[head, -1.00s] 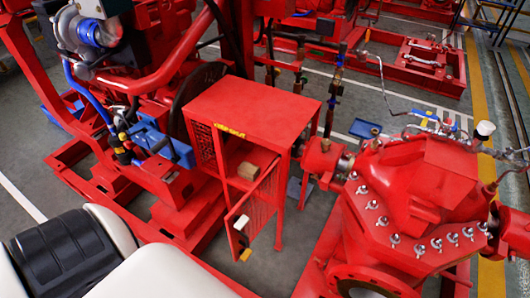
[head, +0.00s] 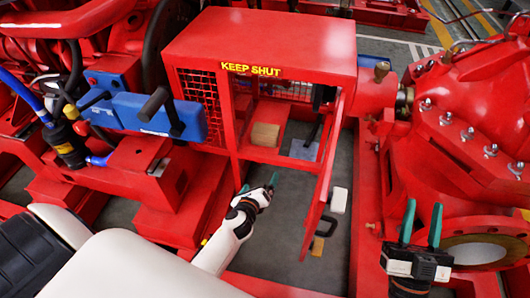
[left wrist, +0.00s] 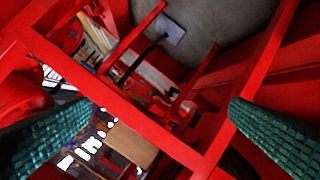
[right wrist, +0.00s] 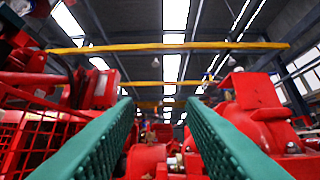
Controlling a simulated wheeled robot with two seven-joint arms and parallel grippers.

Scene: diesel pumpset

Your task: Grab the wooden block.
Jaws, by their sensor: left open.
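The wooden block (head: 265,134) sits on the shelf inside a red cabinet (head: 270,42) labelled KEEP SHUT. In the left wrist view a brown block face (left wrist: 131,145) shows low between the fingers, beyond a red bar. My left gripper (head: 258,184) is open and empty, below and in front of the shelf, apart from the block. Its green fingers stand wide apart in the left wrist view (left wrist: 163,105). My right gripper (head: 423,208) is open and empty at the right, outside the cabinet door. The right wrist view (right wrist: 158,100) shows no block.
Blue engine parts (head: 160,115) lie left of the cabinet. A bolted red pump housing (head: 465,120) is at the right. Grey floor shows below the shelf.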

